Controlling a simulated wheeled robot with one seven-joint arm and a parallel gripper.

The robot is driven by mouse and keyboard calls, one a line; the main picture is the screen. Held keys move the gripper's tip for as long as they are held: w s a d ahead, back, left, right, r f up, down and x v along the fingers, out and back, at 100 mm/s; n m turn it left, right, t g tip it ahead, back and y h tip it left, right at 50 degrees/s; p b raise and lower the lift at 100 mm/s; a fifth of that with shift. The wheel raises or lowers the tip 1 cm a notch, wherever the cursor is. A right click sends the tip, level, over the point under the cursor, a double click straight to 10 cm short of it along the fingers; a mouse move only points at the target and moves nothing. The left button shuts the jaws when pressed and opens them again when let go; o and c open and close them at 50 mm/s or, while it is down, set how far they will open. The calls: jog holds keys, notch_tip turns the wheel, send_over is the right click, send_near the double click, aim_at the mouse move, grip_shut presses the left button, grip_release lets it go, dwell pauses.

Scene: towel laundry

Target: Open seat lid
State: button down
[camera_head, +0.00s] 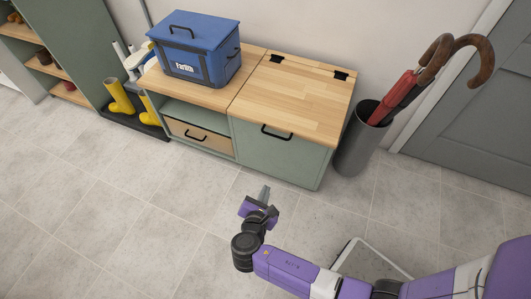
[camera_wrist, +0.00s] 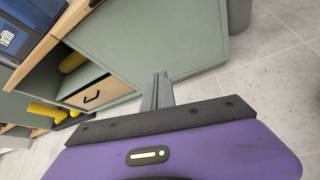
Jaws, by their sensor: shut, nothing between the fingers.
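The seat lid (camera_head: 293,99) is a light wooden panel on the right half of a green bench (camera_head: 270,147). It lies flat and closed, with two black hinges at its back edge. A black handle (camera_head: 277,132) sits at the top of the green front, by the lid's front edge. My gripper (camera_head: 265,190) is shut and empty, in front of the bench and below the lid's level, apart from it. In the wrist view my shut gripper (camera_wrist: 160,78) points towards the green front panel (camera_wrist: 150,45). The lid's top is not seen there.
A blue box (camera_head: 197,47) stands on the bench's left half, above an open shelf and a drawer (camera_head: 200,136). A grey umbrella stand (camera_head: 357,143) stands close to the bench's right side. Yellow boots (camera_head: 120,97) are at the left. The tiled floor (camera_head: 110,215) in front is clear.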

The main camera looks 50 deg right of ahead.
jog(key=w+d+r+n+h+b, duration=0.25)
jog(key=w+r+h+b, duration=0.2)
jog(key=w, duration=0.25)
jog(key=s+b+x, duration=0.1)
jog(key=b+x, duration=0.2)
jog(key=x, duration=0.8)
jog(key=shift+m+g, duration=0.3)
jog(key=shift+m, duration=0.05)
jog(key=shift+a+r, duration=0.2)
jog(key=shift+r, duration=0.85)
jog(key=shift+a+r, duration=0.25)
jog(key=shift+r, duration=0.75)
jog(key=shift+r, duration=0.1)
